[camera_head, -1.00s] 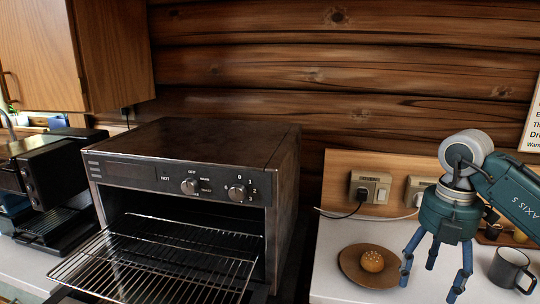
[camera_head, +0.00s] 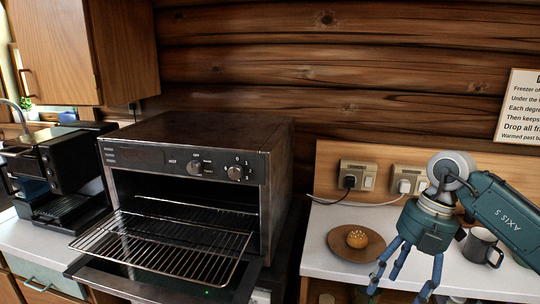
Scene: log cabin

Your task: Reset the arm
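My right gripper (camera_head: 404,276) comes in from the right on a teal arm and points down over the counter's front edge. Its blue fingers are spread apart with nothing between them. A bun (camera_head: 357,239) lies on a brown plate (camera_head: 340,248) just left of the gripper, apart from it. My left gripper is not in view.
A toaster oven (camera_head: 200,135) stands open at the centre left with its wire rack (camera_head: 165,245) pulled out. A dark mug (camera_head: 482,247) stands on the counter behind my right arm. A coffee machine (camera_head: 65,175) is at the left. Wall sockets (camera_head: 357,175) and a sign (camera_head: 520,108) are behind.

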